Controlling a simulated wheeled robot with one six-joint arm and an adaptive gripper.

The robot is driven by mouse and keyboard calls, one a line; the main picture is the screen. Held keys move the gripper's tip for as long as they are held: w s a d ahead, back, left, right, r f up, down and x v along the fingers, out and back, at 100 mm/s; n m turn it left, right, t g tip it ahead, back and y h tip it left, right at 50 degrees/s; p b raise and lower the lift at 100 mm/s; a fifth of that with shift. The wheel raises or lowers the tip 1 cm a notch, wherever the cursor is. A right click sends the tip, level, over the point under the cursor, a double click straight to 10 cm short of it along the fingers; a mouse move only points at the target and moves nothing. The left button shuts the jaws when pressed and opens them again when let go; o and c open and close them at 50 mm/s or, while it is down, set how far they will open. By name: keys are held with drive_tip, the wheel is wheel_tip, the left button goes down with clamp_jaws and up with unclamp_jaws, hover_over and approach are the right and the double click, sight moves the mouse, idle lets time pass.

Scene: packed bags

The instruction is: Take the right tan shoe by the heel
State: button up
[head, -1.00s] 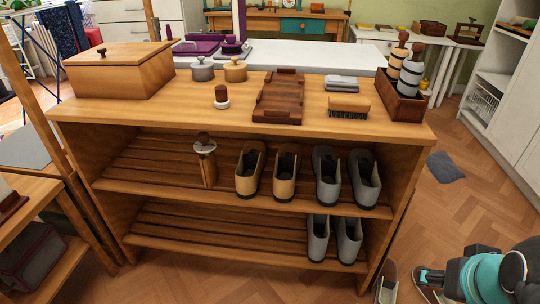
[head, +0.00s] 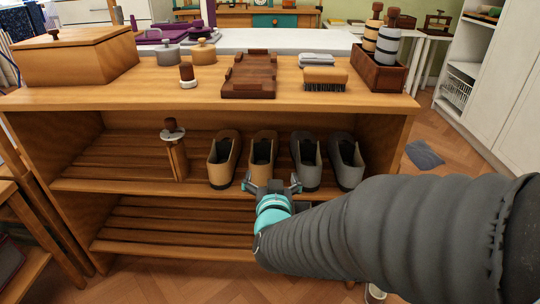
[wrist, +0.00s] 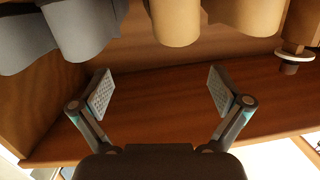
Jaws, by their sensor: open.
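The right tan shoe (head: 262,150) stands on the middle shelf, beside the left tan shoe (head: 223,160). My gripper (head: 272,186) is open and empty at the front edge of this shelf, just in front of the right tan shoe. In the wrist view, which looks turned over, my gripper's spread fingers (wrist: 160,91) have the end of the right tan shoe (wrist: 175,22) beyond the gap between them, not touching. The left tan shoe (wrist: 245,14) is to its right there. My gripper hides part of the shoe's near lower end in the head view.
Two grey shoes (head: 305,165) stand close to the right of the tan pair. A wooden post-like item with a dark knob (head: 174,150) stands to the left. The shelf's top board (head: 130,97) overhangs the shoes. My arm hides much of the lower right.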

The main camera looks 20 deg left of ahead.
sight(260, 171)
drive_tip(key=s+a+f+t+b, duration=0.1)
drive_tip(key=s+a+f+t, duration=0.1)
drive_tip(key=a+f, duration=0.1)
drive_tip(key=shift+h, duration=0.5)
drive_tip(key=x, duration=0.8)
drive_tip(key=shift+w+r, duration=0.15)
drive_tip(key=shift+w, duration=0.15)
drive_tip(key=x, duration=0.2)
drive_tip(key=f+x, duration=0.1)
drive_tip(key=x, duration=0.1)
drive_tip(key=shift+w+a+r, duration=0.1)
drive_tip(key=shift+w+a, duration=0.1)
drive_tip(key=shift+w, duration=0.35)
drive_tip(key=c, duration=1.7)
